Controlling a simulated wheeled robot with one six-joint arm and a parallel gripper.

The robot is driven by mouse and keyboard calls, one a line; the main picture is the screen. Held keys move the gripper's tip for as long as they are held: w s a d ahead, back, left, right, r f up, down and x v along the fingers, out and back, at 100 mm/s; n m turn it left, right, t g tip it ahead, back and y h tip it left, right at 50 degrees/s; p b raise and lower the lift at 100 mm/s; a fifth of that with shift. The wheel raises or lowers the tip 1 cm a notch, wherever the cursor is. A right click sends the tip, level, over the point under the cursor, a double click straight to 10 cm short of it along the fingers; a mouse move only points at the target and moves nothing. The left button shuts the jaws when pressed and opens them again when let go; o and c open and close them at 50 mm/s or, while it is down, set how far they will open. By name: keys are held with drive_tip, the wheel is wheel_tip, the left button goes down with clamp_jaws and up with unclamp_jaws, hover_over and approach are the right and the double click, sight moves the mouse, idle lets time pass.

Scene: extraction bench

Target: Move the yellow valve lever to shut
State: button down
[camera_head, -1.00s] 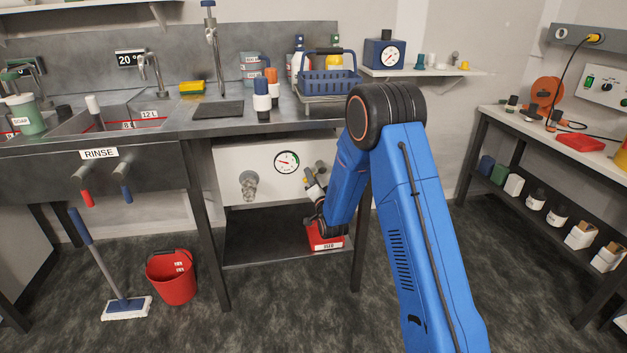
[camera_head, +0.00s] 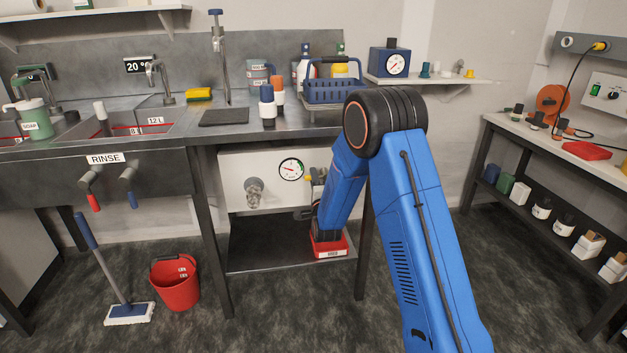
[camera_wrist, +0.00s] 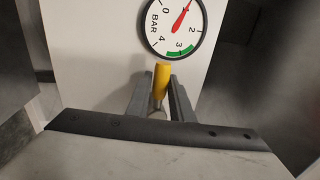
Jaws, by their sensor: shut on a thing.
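The yellow valve lever (camera_wrist: 161,78) stands upright in the wrist view, just below the pressure gauge. My gripper (camera_wrist: 160,88) has one finger on each side of it and is shut on it. In the head view only a small yellow bit of the lever (camera_head: 308,179) shows, beside the gauge on the white panel under the bench. My blue arm hides most of the gripper and the valve body there.
A red box (camera_head: 330,247) stands on the lower shelf below my wrist. The bench leg (camera_head: 362,240) is close on the right.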

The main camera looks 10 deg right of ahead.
idle(0.4)
drive_tip(key=c, duration=1.6)
unclamp_jaws()
drive_tip(key=shift+o, duration=0.2)
drive_tip(key=shift+s, duration=0.1)
drive_tip(key=s+f, duration=0.3)
drive_tip(key=s, duration=1.4)
drive_tip(key=shift+f, duration=0.2)
drive_tip(key=shift+r, duration=0.1)
